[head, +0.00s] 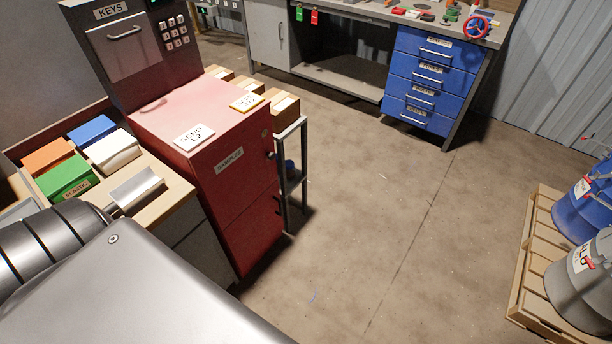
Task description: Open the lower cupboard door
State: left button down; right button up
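A red cabinet (219,128) labelled SAMPLES stands left of centre. Its front has an upper door (232,172) and a lower door (252,233), parted by a thin seam. Both look shut. A dark knob shows at the right edge of the upper part. The foot of the lower door is partly in shadow. My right gripper is out of view.
A small shelf stand (291,171) is close against the cabinet's right side. Colored boxes (67,176) sit at left. A workbench with blue drawers (430,77) and a grey cupboard door (268,36) is behind. A pallet (529,262) holds drums at right. The middle floor is clear.

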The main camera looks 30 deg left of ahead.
aim_at(249, 235)
jog(key=i, duration=3.35)
jog(key=u, duration=3.6)
